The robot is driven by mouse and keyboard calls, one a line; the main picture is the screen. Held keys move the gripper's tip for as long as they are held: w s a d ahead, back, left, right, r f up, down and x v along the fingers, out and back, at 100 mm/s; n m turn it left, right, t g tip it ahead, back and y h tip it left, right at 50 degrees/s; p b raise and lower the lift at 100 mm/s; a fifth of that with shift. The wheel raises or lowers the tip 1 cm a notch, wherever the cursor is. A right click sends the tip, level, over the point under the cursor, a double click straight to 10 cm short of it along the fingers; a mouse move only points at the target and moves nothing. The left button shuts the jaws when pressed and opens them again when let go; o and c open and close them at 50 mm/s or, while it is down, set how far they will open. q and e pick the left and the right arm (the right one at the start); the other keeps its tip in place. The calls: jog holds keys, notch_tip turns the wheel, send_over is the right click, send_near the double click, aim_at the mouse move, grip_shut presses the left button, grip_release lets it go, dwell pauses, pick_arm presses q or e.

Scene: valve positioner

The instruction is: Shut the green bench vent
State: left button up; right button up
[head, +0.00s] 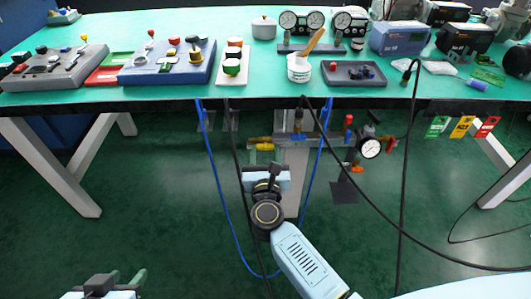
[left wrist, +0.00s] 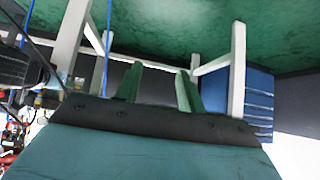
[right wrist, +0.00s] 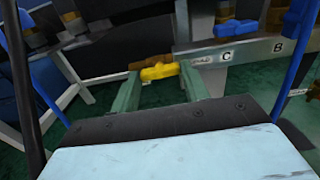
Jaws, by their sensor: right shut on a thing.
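My right gripper (head: 264,160) is under the bench's front edge. In the right wrist view its green fingers (right wrist: 160,84) are shut on a yellow valve handle (right wrist: 159,71), with one finger at each end. The handle sits beside a metal plate marked C and B (right wrist: 238,52). The yellow handle also shows in the head view (head: 260,140). My left gripper (head: 115,282) is low at the bottom left, away from the bench. In the left wrist view its fingers (left wrist: 159,82) are apart with nothing between them. I cannot make out a green vent.
A pressure gauge (head: 370,148) and red-handled fittings (head: 348,122) hang right of my right gripper. Blue hoses (head: 215,165) and a black cable (head: 365,195) hang close by. Coloured tags (head: 461,127) hang further right. The green bench top (head: 130,98) carries several instruments. Floor is clear at left.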

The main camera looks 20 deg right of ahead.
pick_arm(q)
jog(key=s+a+f+g+y+p, duration=0.25)
jog(key=s+f+g, duration=0.2)
jog(key=s, duration=0.35)
pick_arm(e)
jog(key=n, duration=0.4)
jog(key=shift+r, duration=0.1)
jog(key=n+p, duration=0.2)
jog(key=n, duration=0.3)
jog(key=shift+n+p, duration=0.3)
jog(key=n+p, duration=0.2)
jog(key=n, duration=0.3)
jog(key=shift+n+p, duration=0.35)
jog(key=shift+n, duration=0.05)
pick_arm(q)
jog(key=a+f+g, duration=0.1)
jog(key=a+f, duration=0.2)
jog(key=f, duration=0.4)
jog(key=a+f+g, duration=0.1)
jog(key=a+f, duration=0.3)
jog(key=f, duration=0.4)
jog(key=shift+s+a+p, duration=0.2)
jog(key=shift+s+p, duration=0.25)
pick_arm(e)
jog(key=shift+n, duration=1.3)
jog(key=o, duration=1)
